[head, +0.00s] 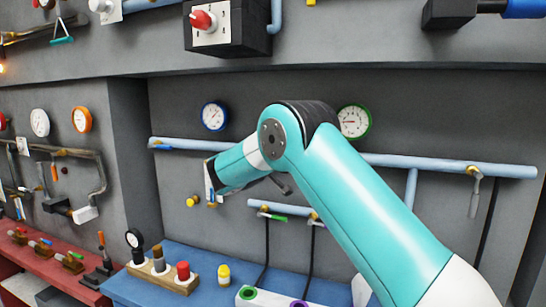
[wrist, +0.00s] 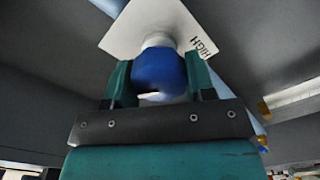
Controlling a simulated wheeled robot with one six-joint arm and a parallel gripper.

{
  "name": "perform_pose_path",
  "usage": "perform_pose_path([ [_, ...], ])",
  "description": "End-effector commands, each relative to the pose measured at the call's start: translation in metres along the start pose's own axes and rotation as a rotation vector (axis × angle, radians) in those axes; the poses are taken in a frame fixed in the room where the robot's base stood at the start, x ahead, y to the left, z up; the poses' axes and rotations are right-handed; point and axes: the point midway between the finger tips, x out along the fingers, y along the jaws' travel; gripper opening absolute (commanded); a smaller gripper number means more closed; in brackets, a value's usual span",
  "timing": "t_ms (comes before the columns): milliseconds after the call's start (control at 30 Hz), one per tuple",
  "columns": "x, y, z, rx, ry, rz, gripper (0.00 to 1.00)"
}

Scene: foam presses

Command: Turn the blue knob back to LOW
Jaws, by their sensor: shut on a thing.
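In the wrist view the blue knob (wrist: 158,72) sits on a white plate (wrist: 135,30), with a pale collar behind it. The word HIGH (wrist: 203,47) shows on the plate to the right of the knob; no LOW marking is visible. My gripper (wrist: 158,82) is shut on the blue knob, with one teal finger on each side. The knob's pointer direction cannot be made out. In the head view my gripper (head: 212,184) is at the grey wall, left of the arm's elbow, and the knob is hidden.
A pale blue pipe (head: 180,145) runs along the wall behind my arm. A blue-rimmed gauge (head: 214,116) and a green-rimmed gauge (head: 354,121) hang above it. A small yellow knob (head: 192,201) is close to my gripper. A blue bench (head: 205,261) with several small items stands below.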

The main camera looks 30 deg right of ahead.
Motion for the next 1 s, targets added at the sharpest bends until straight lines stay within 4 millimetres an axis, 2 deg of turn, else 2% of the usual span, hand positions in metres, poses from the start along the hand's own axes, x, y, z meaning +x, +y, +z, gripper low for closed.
perform_pose_path([
  [200, -0.0009, -0.0003, -0.0012, -0.18, 0.0, -0.001, 0.26],
  [500, -0.001, -0.0009, -0.001, -0.35, 0.001, 0.0, 0.26],
  [1000, -0.001, -0.002, -0.0005, -0.423, 0.002, -0.001, 0.26],
])
